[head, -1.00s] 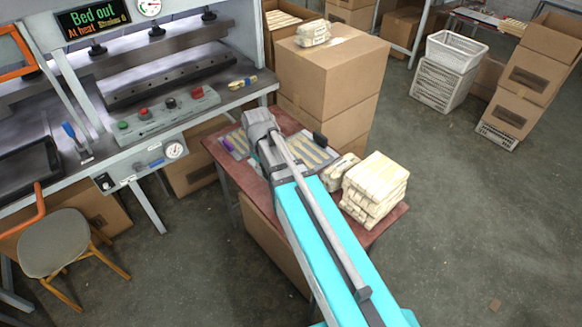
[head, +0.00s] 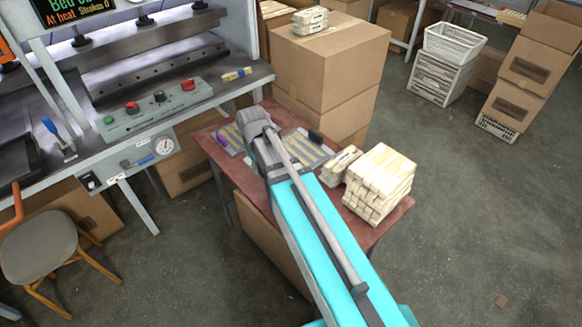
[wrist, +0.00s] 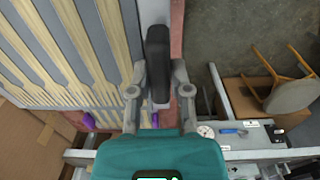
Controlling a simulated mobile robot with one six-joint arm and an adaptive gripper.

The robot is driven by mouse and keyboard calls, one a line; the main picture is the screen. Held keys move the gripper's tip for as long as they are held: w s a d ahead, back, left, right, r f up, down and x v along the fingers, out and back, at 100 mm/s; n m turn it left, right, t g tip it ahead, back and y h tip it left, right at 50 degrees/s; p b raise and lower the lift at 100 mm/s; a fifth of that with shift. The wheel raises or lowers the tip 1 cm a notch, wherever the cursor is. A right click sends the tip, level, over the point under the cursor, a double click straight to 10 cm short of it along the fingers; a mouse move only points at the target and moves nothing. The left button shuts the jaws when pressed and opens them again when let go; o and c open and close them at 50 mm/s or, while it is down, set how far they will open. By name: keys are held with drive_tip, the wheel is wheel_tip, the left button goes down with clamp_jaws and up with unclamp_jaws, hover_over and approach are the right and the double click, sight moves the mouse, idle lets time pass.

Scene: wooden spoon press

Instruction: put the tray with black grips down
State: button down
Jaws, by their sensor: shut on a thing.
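The tray with black grips (head: 312,160) is a flat grey tray with pale wooden spoons lying in rows. It is over the red-brown table, low; I cannot tell whether it touches the tabletop. In the wrist view the tray (wrist: 115,20) fills the upper left. My gripper (wrist: 158,75) is shut on the black grip (wrist: 158,45) at the tray's edge. In the head view my arm hides the jaws and the middle of the tray. A dark grip shows at its far side.
The red-brown table (head: 365,240) also bears a second spoon tray with a purple grip (head: 221,138), partly hidden, and stacked spoon bundles (head: 380,185) at the right. A press with a control panel (head: 155,108) stands left. Cardboard boxes (head: 330,60) stand behind.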

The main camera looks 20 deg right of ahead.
idle(0.4)
drive_tip(key=w+f+b, duration=0.1)
drive_tip(key=w, duration=0.2)
drive_tip(key=w+f+b, duration=0.2)
drive_tip(key=w, duration=0.1)
drive_tip(key=w+d+f+b, duration=0.1)
drive_tip(key=w, duration=0.2)
drive_tip(key=shift+w+f+b, duration=0.3)
drive_tip(key=shift+f, duration=0.05)
drive_tip(key=shift+w+d+f+b, duration=0.15)
drive_tip(key=shift+w+f+b, duration=0.7)
drive_tip(key=shift+f+b, duration=0.25)
drive_tip(key=shift+w+d+f+b, duration=0.1)
drive_tip(key=shift+w+f+b, duration=0.75)
drive_tip(key=shift+f+b, duration=0.25)
drive_tip(key=shift+w+f+b, duration=0.45)
drive_tip(key=shift+f+b, duration=0.15)
drive_tip(key=shift+f, duration=0.05)
drive_tip(key=shift+f+b, duration=1.35)
drive_tip(key=shift+b, duration=0.05)
